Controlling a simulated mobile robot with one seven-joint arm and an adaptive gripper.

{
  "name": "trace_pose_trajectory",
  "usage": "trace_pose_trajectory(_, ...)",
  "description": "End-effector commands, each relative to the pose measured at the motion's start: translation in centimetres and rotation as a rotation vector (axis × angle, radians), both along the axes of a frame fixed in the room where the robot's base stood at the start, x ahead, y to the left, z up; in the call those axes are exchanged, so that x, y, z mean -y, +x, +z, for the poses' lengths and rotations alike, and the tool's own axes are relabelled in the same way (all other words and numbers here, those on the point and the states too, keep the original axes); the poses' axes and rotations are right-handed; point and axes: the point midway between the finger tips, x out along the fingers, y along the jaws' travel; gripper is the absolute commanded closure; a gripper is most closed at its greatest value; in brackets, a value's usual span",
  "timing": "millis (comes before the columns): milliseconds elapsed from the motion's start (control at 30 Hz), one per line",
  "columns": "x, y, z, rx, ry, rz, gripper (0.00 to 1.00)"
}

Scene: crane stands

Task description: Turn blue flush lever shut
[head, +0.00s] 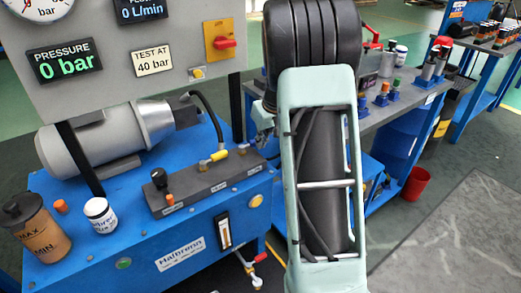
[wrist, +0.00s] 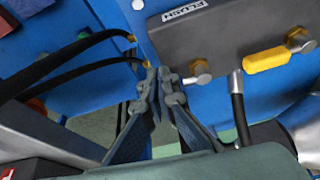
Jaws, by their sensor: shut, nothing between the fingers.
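My gripper (wrist: 158,75) is shut and empty in the wrist view, with its fingertips together close to the edge of the grey valve block (wrist: 225,35). The block's upside-down label (wrist: 187,10) seems to read FLUSH.
A yellow lever (wrist: 265,59) and a black hose (wrist: 241,110) are right of the fingers. Black hoses (wrist: 75,60) run in from the left. The bench (head: 180,225) also bears a motor (head: 95,140), a white jar (head: 101,215) and an oil bottle (head: 40,230).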

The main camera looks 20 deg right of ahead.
Motion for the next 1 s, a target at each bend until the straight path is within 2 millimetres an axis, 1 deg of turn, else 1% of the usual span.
trace_pose_trajectory(300,0.19,0.71,0.05,0.002,0.0,-0.007,1.0)
trace_pose_trajectory(1000,0.19,0.74,0.03,0.001,0.0,-0.009,1.0)
